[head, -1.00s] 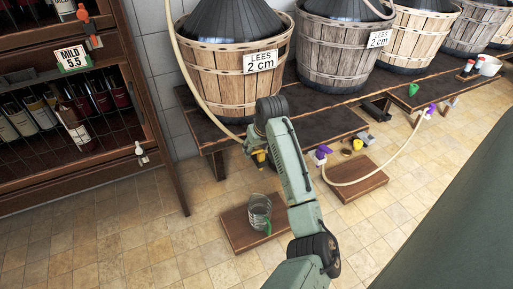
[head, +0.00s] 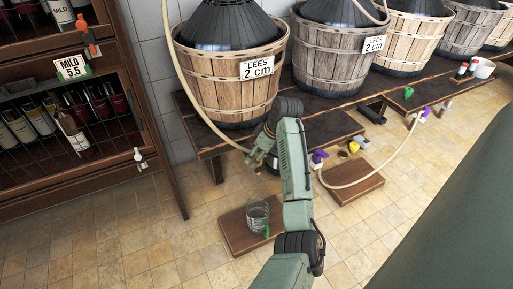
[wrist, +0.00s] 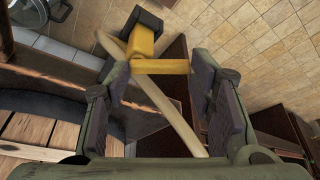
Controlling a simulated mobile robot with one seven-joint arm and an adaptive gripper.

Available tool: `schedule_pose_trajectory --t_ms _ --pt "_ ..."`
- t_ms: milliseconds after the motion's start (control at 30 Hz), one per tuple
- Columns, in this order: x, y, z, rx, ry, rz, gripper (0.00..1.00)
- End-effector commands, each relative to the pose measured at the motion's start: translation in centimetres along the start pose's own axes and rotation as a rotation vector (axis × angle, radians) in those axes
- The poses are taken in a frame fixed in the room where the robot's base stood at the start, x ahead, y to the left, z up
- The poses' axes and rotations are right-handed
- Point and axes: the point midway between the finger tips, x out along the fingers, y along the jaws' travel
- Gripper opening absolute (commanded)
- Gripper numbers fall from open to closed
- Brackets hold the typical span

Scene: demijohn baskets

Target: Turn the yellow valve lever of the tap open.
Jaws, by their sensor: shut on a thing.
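The yellow tap (wrist: 143,40) shows in the wrist view, with a dark block at its top end and a pale hose beside it. Its flat yellow valve lever (wrist: 162,67) reaches sideways from the tap to the right finger. My gripper (wrist: 160,72) has a dark-padded finger on either side of the lever and is shut on it. In the head view my gripper (head: 262,152) is at the bench's front edge, below the nearest basket. The tap and lever are hidden behind it there.
A glass jar (head: 257,217) stands on a low wooden board (head: 236,234) on the floor below my gripper. The bench (head: 335,127) carries several demijohn baskets (head: 228,80). Another hose (head: 375,180) droops to the right. A bottle rack (head: 150,130) stands left. Tiled floor lies open in front.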

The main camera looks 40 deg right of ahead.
Motion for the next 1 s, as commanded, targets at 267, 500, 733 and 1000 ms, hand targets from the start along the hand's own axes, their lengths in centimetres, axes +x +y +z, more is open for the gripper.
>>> schedule_pose_trajectory --t_ms 267,500,733,1000 --pt "0.0 0.04 0.12 -0.059 -0.001 -0.026 0.21" --pt "-0.01 0.04 0.13 -0.065 -0.001 -0.028 0.21" --pt "-0.02 0.04 0.14 -0.064 -0.001 -0.027 0.53" --pt "-0.04 0.06 0.14 -0.064 -0.001 -0.027 0.7"
